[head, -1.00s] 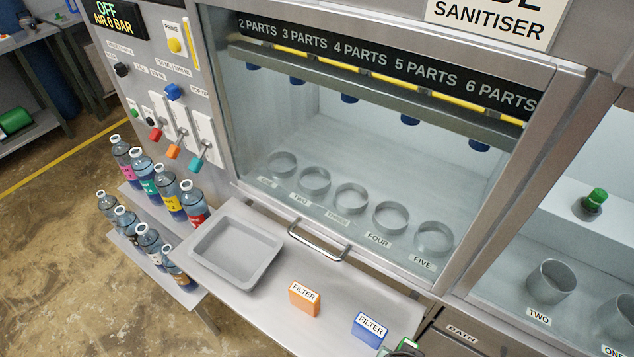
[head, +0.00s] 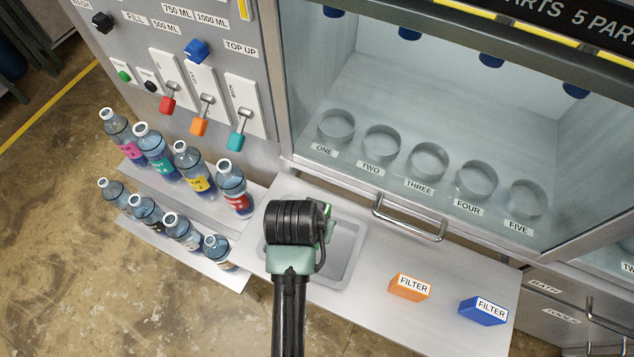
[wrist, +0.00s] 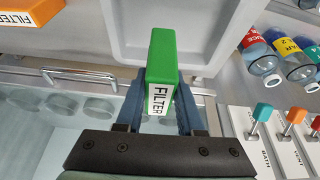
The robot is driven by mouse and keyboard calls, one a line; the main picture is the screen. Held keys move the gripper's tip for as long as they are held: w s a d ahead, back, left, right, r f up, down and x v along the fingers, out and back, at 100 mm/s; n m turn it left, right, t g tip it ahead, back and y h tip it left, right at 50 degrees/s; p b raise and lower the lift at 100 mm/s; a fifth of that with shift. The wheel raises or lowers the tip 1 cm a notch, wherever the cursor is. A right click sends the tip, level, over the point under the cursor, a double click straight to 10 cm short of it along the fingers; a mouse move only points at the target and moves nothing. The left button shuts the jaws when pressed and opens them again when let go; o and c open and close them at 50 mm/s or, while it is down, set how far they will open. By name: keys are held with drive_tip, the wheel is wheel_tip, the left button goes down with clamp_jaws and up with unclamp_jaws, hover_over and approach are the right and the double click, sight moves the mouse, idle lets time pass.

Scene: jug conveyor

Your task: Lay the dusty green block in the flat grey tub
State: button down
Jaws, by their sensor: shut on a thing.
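The green block (wrist: 161,62), with a white FILTER label, is held between the two fingers of my gripper (wrist: 160,100) in the wrist view. In the head view my gripper (head: 322,222) is over the flat grey tub (head: 345,262), and only a green sliver of the block (head: 331,228) shows past my wrist. The tub stands on the steel shelf, and my arm hides its left part. In the wrist view the tub (wrist: 205,32) lies beyond the block. I cannot tell how high the block is above the tub floor.
An orange filter block (head: 410,287) and a blue filter block (head: 484,310) stand on the shelf (head: 375,320) to the right of the tub. Several bottles (head: 195,172) stand on racks to the left. A door handle (head: 409,218) juts out behind the shelf.

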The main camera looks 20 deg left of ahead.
drive_tip(key=shift+w+a+f, duration=0.15)
drive_tip(key=shift+a+f, duration=0.2)
drive_tip(key=shift+a, duration=0.35)
wheel_tip(320, 180, down, 4)
drive_tip(key=shift+f, duration=2.65)
drive_tip(key=shift+f, duration=0.2)
drive_tip(key=c, duration=0.5)
unclamp_jaws()
drive_tip(key=shift+r, duration=0.1)
drive_tip(key=shift+r, duration=0.1)
